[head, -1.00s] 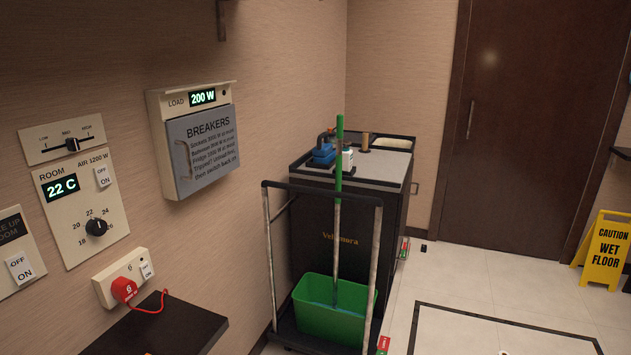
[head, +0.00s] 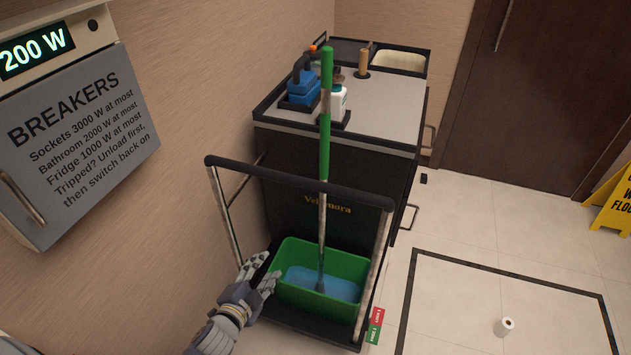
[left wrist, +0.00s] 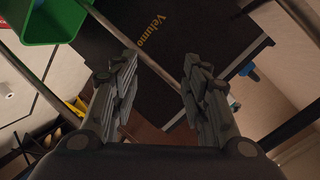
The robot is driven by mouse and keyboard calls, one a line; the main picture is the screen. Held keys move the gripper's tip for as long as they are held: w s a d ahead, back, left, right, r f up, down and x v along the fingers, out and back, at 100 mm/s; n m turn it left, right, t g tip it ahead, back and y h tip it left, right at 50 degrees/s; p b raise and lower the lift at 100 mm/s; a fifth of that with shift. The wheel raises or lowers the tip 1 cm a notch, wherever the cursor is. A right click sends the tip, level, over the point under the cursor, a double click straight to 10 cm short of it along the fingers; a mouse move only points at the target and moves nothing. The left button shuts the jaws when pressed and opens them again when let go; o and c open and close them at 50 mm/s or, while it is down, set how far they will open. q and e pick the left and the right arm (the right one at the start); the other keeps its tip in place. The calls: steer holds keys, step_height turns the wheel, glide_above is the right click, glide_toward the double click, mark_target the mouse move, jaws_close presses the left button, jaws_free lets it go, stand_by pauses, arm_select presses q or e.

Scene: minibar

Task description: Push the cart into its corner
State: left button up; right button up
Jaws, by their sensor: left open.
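The dark housekeeping cart (head: 320,185) stands close to the left wall, with a black push handle (head: 300,185) on metal posts at its near end. A green bucket (head: 345,310) with blue water and a green-handled mop (head: 326,130) stands on its low platform. My left gripper (head: 264,280) is open, low by the bucket's left side and the left handle post; the exact gap is unclear. The left wrist view shows its spread fingers (left wrist: 158,95) with a metal post running between them in the picture, and the cart's dark face (left wrist: 165,30) beyond. My right gripper is not in view.
A dark-outlined floor rectangle (head: 505,268) lies right of the cart, with a white roll (head: 505,327) inside it. A wet-floor sign (head: 612,200) stands near the brown door (head: 540,90). The breaker box (head: 75,130) juts from the left wall. Red and green tags (head: 375,325) are at the platform's corner.

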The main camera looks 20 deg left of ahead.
arm_select(q)
step_height(320, 180, up, 9)
steer(key=w+m+t+h, duration=0.2)
steer(key=w+m, duration=0.1)
steer(key=m, duration=0.1)
steer(key=m+t+h+p, duration=0.1)
steer(key=m+t+h, duration=0.1)
steer(key=m+h, duration=0.6)
glide_toward(311, 189)
steer(key=d+r+y, duration=0.1)
steer(key=shift+m, duration=0.3)
steer(key=p+x, duration=0.1)
steer(key=x, duration=0.3)
steer(key=p+x, duration=0.1)
steer(key=x, duration=0.4)
steer(key=shift+w+f+p, duration=0.2)
steer(key=shift+w+p, duration=0.05)
steer(key=shift+p, duration=0.05)
steer(key=shift+w+y, duration=0.3)
steer(key=shift+w, duration=0.1)
steer(key=shift+w+d, duration=0.25)
steer(key=shift+w, duration=0.1)
steer(key=shift+c, duration=0.2)
jaws_close()
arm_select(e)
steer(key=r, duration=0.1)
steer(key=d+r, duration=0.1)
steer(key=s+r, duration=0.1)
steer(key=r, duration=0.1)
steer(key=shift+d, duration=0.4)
